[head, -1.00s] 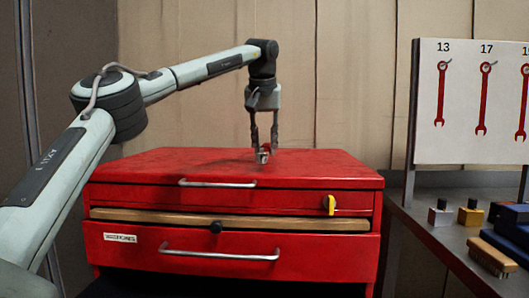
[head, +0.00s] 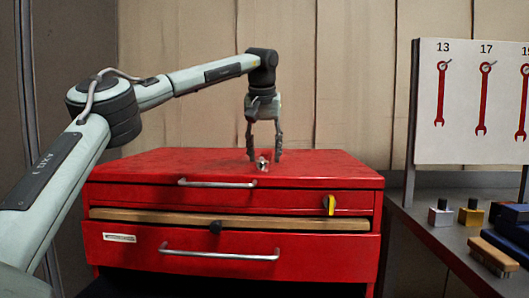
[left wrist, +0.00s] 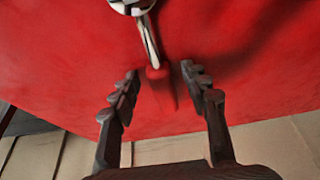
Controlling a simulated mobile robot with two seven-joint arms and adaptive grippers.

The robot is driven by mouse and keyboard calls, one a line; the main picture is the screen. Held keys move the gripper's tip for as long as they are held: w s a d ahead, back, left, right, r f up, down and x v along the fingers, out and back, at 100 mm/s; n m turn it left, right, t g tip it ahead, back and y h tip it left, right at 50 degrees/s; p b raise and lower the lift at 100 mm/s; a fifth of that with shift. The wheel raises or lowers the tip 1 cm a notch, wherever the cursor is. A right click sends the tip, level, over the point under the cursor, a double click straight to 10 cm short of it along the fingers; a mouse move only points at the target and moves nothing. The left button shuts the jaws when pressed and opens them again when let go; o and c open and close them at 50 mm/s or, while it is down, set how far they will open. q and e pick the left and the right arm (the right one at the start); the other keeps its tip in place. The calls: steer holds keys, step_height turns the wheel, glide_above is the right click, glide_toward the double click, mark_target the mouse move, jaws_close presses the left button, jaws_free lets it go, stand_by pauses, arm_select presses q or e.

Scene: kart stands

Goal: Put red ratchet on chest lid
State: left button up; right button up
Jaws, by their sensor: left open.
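The red chest lid (head: 330,168) is the flat top of the red tool chest. The ratchet (head: 262,163) rests on it near the middle, small in the head view. In the left wrist view the ratchet (left wrist: 148,38) shows a shiny metal head at the top edge, a metal shaft and a red part between my fingertips. My left gripper (head: 264,157) points down over the lid with its fingers spread to either side of the ratchet. The left wrist view shows the fingers (left wrist: 160,75) apart, with gaps to the ratchet. My right gripper is not in view.
The chest has a partly open upper layer with a wooden edge (head: 150,217) and metal handles. To the right stands a metal bench (head: 440,235) with small blocks, a brush (head: 493,255) and a wrench board (head: 465,140). The lid around the ratchet is clear.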

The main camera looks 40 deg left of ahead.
arm_select(q)
steer(key=shift+r, duration=0.4)
steer(key=p+v, duration=0.1)
steer(key=v, duration=1)
steer(key=shift+s+p, duration=0.2)
steer(key=shift+p, duration=0.15)
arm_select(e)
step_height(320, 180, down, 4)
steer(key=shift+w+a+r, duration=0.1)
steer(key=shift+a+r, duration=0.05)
arm_select(q)
steer(key=shift+d+r, duration=0.1)
